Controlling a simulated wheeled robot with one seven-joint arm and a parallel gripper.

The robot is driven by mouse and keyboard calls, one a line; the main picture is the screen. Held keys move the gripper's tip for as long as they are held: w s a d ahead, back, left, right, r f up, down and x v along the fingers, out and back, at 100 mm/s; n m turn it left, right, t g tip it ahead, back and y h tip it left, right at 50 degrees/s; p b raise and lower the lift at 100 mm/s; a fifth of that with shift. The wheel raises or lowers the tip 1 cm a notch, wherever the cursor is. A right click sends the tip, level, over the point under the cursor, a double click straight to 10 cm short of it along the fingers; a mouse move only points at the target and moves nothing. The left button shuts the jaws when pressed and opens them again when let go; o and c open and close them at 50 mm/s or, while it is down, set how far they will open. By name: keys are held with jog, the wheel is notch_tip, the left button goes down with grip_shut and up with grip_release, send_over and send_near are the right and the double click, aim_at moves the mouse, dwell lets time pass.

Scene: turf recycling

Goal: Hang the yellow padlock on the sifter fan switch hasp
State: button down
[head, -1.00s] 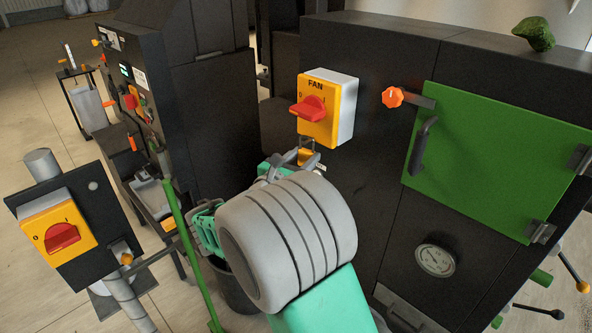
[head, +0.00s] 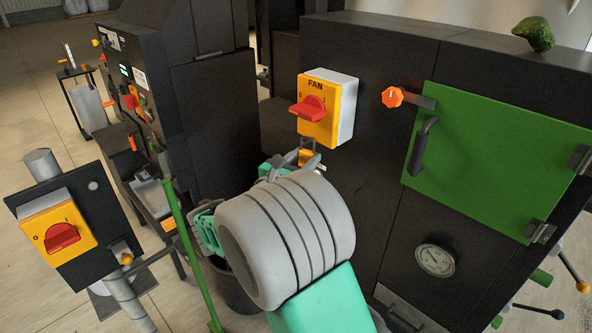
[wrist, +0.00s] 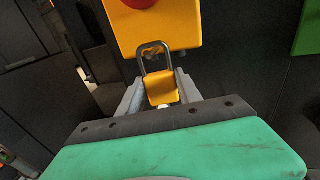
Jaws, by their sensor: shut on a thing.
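The yellow padlock (wrist: 161,89) is upright between the fingers of my gripper (wrist: 160,101), which is shut on its body. Its grey shackle points up and overlaps the lower edge of the yellow fan switch plate (wrist: 158,32). A small hasp loop (wrist: 152,49) shows inside the shackle's outline; I cannot tell whether the shackle passes through it. In the head view the padlock (head: 309,158) is just below the FAN switch (head: 318,110) with its red handle, partly hidden by my gripper (head: 303,160).
A second yellow switch with a red handle (head: 62,236) stands on a post at the left. The green door (head: 500,160), its orange knob (head: 392,97) and a gauge (head: 435,260) are on the dark cabinet at the right. A dark bucket (head: 233,290) stands below my arm.

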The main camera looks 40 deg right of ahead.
jog(key=c, duration=0.7)
grip_release()
jog(key=shift+f, duration=0.1)
